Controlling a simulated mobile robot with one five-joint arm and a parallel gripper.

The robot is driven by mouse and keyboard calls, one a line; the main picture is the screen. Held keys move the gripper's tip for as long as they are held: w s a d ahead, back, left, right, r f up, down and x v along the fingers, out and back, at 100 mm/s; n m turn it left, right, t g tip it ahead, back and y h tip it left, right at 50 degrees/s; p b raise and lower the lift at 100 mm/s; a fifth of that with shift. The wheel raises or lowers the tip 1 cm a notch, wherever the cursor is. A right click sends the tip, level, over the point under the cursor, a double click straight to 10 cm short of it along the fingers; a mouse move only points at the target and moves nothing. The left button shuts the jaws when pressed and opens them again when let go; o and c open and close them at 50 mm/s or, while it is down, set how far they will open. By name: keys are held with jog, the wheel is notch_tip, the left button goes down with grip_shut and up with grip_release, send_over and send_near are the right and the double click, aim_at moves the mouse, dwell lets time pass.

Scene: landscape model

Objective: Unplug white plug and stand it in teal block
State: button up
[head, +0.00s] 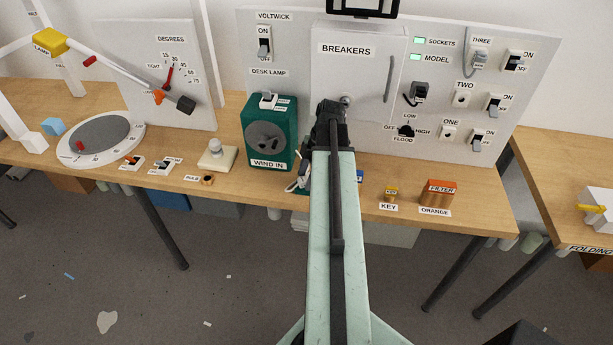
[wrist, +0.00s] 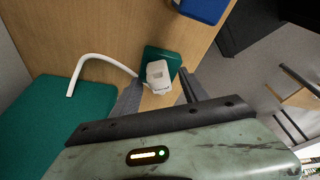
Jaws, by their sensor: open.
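The white plug (wrist: 157,74) is seen end-on in the wrist view, with its pale cord (wrist: 98,57) curving away to the left. It appears to stand in the small teal block (wrist: 173,60), whose far part shows behind it; the seat itself is hidden. My gripper (wrist: 159,82) is open, with one dark finger on each side of the plug. I cannot tell whether either finger touches it. In the head view my arm covers most of this spot, and only a bit of white and teal shows to its left.
The green WIND IN box (head: 269,132) stands left of my arm. A blue block (wrist: 204,8) lies close by. The panel with the BREAKERS door (head: 348,75) rises behind. The KEY item (head: 391,193) and orange FILTER block (head: 440,193) are to the right.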

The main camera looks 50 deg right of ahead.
jog(key=p+v, duration=0.7)
jog(key=shift+r, duration=0.35)
jog(key=shift+d, duration=0.1)
dwell(0.4)
